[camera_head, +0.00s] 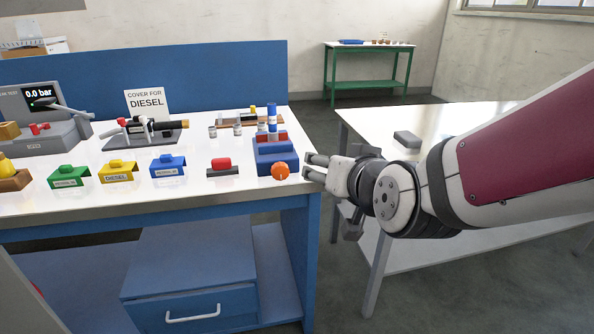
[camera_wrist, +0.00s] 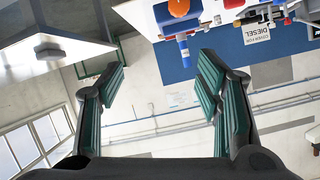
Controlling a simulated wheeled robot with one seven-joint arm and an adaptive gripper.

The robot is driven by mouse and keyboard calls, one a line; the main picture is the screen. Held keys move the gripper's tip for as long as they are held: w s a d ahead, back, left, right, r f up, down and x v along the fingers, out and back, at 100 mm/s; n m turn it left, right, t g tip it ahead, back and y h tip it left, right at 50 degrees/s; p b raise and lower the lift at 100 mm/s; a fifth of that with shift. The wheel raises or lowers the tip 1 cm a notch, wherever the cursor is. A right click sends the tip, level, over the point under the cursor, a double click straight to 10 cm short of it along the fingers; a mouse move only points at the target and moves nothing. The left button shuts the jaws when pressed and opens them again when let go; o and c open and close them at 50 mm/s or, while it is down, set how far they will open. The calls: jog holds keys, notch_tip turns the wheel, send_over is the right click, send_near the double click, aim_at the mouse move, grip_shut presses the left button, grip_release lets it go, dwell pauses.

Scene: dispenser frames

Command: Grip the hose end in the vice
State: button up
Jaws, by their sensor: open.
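A blue vice (camera_head: 277,154) with reddish jaws stands at the right front of the white-topped bench. A round orange knob (camera_head: 280,171) is on its front. A blue upright cylinder (camera_head: 272,112) with a pale band stands at the jaws; I cannot tell if it is the hose end or how firmly it is held. The vice also shows upside down at the top of the wrist view (camera_wrist: 170,22). My gripper (camera_head: 308,166) is open and empty, just right of the orange knob and apart from it. Its green-padded fingers (camera_wrist: 162,62) are spread in the wrist view.
Green (camera_head: 68,177), yellow (camera_head: 118,172) and blue (camera_head: 168,166) covers and a red-topped block (camera_head: 222,167) line the bench front. A black nozzle-like tool (camera_head: 150,127) lies behind them by a DIESEL sign (camera_head: 147,103). A second table (camera_head: 440,118) stands right.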

jog(key=w+a+f+t+b, duration=0.2)
jog(key=a+f+b, duration=0.1)
jog(key=f+b, duration=0.25)
jog(key=w+a+f+t+b, duration=0.25)
jog(key=a+f+b, duration=0.2)
jog(key=f, duration=0.25)
jog(key=b, duration=0.3)
send_near(281, 175)
jog(key=shift+y, duration=0.4)
jog(key=x, duration=0.8)
jog(key=shift+w+d, duration=0.1)
jog(key=shift+d, duration=0.1)
jog(key=shift+c, duration=0.6)
jog(key=c, duration=1)
